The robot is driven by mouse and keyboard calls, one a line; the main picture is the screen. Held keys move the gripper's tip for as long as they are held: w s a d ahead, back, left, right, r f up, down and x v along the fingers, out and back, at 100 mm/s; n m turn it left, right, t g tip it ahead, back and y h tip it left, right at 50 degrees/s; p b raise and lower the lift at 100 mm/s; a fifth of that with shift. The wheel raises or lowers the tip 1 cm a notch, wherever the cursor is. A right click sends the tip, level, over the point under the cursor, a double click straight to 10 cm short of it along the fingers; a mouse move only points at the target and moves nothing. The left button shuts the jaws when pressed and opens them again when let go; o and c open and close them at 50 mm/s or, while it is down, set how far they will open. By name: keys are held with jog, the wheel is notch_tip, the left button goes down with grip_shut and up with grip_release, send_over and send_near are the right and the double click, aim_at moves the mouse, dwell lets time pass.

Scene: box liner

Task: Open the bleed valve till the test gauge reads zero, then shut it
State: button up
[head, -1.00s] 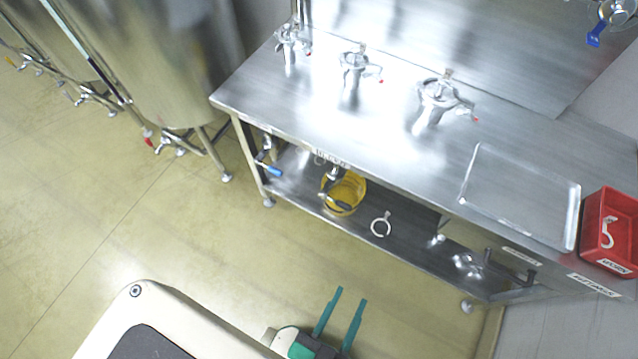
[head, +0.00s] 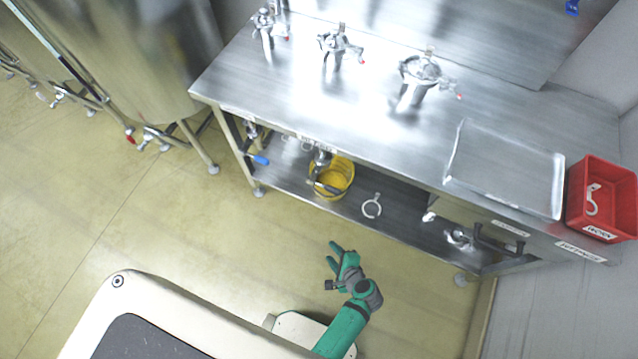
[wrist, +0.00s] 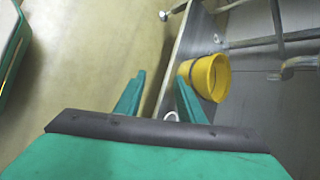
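My gripper (head: 335,256) is over the open floor in front of the steel bench, apart from everything. Its two green fingers stand apart with nothing between them in the wrist view (wrist: 158,98). A blue-handled valve (head: 259,160) hangs under the bench's left end. Another blue handle (head: 571,7) is cut off at the top right edge. Three metal fittings with red tips, the left (head: 268,25), middle (head: 338,45) and right (head: 420,75), stand on the bench top. I cannot tell which part is the bleed valve. No readable gauge dial shows.
A yellow bucket (head: 345,170) stands on the lower shelf, also in the wrist view (wrist: 218,78). A white ring clamp (head: 372,207) lies beside it. A tray (head: 506,171) and red bin (head: 605,195) are on the bench's right. Steel tanks (head: 130,60) stand left. The floor between is clear.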

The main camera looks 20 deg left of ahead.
jog(key=w+a+r+m+y, duration=0.1)
jog(key=w+a+r+y, duration=0.15)
jog(key=w, duration=0.35)
jog(key=m+g+y, duration=0.1)
jog(key=g+y, duration=0.4)
jog(key=y, duration=0.4)
send_near(325, 187)
jog(key=a, duration=1)
jog(key=shift+w+a, duration=0.1)
jog(key=shift+a, duration=0.25)
jog(key=shift+w+a, duration=0.15)
jog(key=shift+a, duration=0.55)
grip_shut()
